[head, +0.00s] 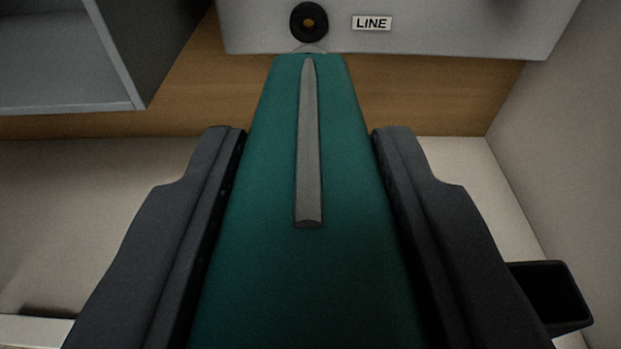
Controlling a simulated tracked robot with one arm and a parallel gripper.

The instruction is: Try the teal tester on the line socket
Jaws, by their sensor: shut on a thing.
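The teal tester (270,220) fills the middle of the head view, with a grey raised strip along its top. My gripper (308,140) is shut on it, with one dark finger on each side. The tester points away from me at the line socket (309,22), a black ring with a brass-coloured centre. The socket sits on a pale grey panel (440,35), left of a label reading LINE (371,23). The tester's far end shows just below the socket. A pale curved edge shows between them, and I cannot tell whether they touch.
A grey open box or shelf (60,60) stands at the upper left. A wooden strip (430,95) runs behind, below the panel. A pale wall (560,150) closes the right side. A small black open container (550,290) is at the lower right.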

